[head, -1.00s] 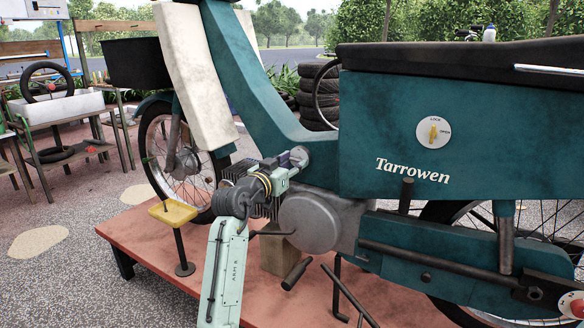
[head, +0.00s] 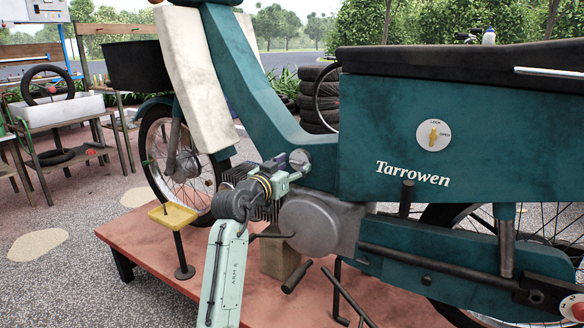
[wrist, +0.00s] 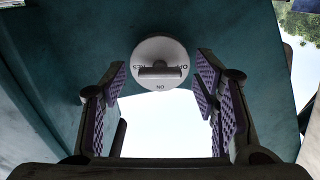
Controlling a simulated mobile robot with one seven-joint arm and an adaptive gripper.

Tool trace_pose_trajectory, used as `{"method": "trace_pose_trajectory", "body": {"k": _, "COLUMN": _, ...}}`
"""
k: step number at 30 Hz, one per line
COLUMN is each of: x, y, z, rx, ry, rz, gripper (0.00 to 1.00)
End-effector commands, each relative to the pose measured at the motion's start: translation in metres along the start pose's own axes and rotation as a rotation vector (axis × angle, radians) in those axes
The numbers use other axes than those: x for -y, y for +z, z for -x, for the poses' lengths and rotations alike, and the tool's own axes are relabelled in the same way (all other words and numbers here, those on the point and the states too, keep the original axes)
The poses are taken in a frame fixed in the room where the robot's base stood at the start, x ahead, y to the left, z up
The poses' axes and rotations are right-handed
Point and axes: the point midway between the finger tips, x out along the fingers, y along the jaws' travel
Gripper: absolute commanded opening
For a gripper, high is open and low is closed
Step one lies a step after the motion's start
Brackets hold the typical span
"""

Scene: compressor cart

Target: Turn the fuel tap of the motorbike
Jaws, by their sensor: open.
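The fuel tap is a round pale dial (wrist: 160,52) with a dark bar handle (wrist: 160,71), in the upper middle of the wrist view. Lettering around it reads OFF, RES and ON; the handle lies level in that view. In the head view the tap's grey disc (head: 300,159) sits on the teal frame of the motorbike (head: 262,95), partly behind my gripper (head: 287,168). My gripper is open and empty. In the wrist view its purple-padded fingers (wrist: 161,84) stand left and right of the dial, apart from the handle.
A yellow lock knob (head: 433,134) marked LOCK and OPEN is on the side panel. The engine (head: 310,222) lies just below my gripper. A yellow tray on a stand (head: 174,215) is at left. The bike stands on a red platform (head: 140,250).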

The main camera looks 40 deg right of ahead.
Motion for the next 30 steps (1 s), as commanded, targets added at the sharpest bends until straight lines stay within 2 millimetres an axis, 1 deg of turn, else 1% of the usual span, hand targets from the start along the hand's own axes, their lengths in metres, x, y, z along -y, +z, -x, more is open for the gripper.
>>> {"method": "trace_pose_trajectory", "body": {"k": 5, "x": 0.0, "y": 0.0, "z": 0.003, "rx": -0.001, "ry": -0.001, "rz": 0.0, "gripper": 0.55}}
{"method": "trace_pose_trajectory", "body": {"k": 8, "x": 0.001, "y": 0.001, "z": 0.013, "rx": 0.0, "ry": -0.002, "rz": 0.001, "gripper": 0.55}}
{"method": "trace_pose_trajectory", "body": {"k": 11, "x": 0.001, "y": 0.001, "z": 0.032, "rx": -0.001, "ry": -0.003, "rz": 0.0, "gripper": 0.55}}
{"method": "trace_pose_trajectory", "body": {"k": 18, "x": 0.002, "y": 0.0, "z": 0.084, "rx": -0.002, "ry": -0.004, "rz": 0.001, "gripper": 0.55}}
{"method": "trace_pose_trajectory", "body": {"k": 21, "x": 0.001, "y": 0.0, "z": 0.1, "rx": -0.001, "ry": -0.002, "rz": 0.001, "gripper": 0.55}}
{"method": "trace_pose_trajectory", "body": {"k": 25, "x": 0.0, "y": 0.0, "z": 0.114, "rx": -0.001, "ry": -0.001, "rz": 0.0, "gripper": 0.55}}
{"method": "trace_pose_trajectory", "body": {"k": 30, "x": 0.0, "y": 0.0, "z": 0.12, "rx": 0.001, "ry": -0.001, "rz": 0.001, "gripper": 0.55}}
